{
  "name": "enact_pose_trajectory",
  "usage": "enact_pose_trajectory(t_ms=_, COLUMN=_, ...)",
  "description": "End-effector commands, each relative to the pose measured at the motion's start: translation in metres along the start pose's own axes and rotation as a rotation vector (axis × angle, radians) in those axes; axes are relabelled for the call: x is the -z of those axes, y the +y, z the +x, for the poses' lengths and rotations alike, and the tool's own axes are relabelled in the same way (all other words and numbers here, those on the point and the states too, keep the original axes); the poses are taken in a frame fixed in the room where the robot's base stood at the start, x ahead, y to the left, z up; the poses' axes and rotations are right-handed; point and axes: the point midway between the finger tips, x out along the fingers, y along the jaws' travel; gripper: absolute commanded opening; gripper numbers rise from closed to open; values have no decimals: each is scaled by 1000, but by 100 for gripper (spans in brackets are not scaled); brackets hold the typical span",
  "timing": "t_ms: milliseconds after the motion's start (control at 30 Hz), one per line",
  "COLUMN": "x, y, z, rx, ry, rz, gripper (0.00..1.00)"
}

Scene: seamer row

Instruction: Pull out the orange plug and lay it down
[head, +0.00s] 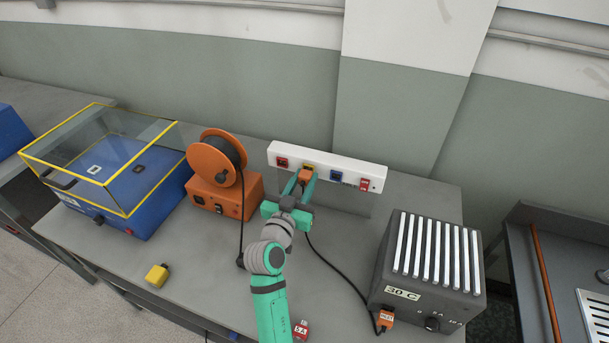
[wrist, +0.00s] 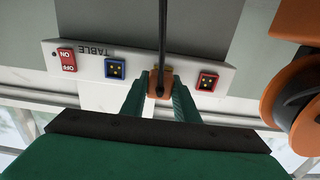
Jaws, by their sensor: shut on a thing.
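The orange plug (head: 305,174) is at a yellow-edged socket of the white socket strip (head: 270,147) on the wall side of the table. My gripper (head: 304,182) is shut on the plug, with one green finger on each side. In the wrist view the orange plug (wrist: 159,83) sits between the fingertips, up against the strip (wrist: 195,68), with its black cable running across it. I cannot tell whether it is fully seated. The black cable (head: 325,262) leads toward the grey box at the right.
The strip also has a red socket (head: 282,162), a blue socket (head: 336,175) and a red switch (head: 365,184). Around stand an orange reel unit (head: 232,195), a blue machine with a clear cover (head: 120,205) and a grey ribbed box (head: 425,285). A yellow block (head: 157,275) and red block (head: 302,330) lie in front.

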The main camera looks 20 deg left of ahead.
Motion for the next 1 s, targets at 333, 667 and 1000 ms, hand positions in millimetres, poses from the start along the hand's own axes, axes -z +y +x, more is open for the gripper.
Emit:
enact_pose_trajectory(t_ms=333, x=0, y=0, z=-12, rx=2, ry=0, rz=1, gripper=0)
enact_pose_trajectory(t_ms=667, x=0, y=3, z=-22, rx=-3, ry=1, rz=0, gripper=0)
enact_pose_trajectory(t_ms=1000, x=0, y=1, z=-34, rx=0, ry=0, rz=0, gripper=0)
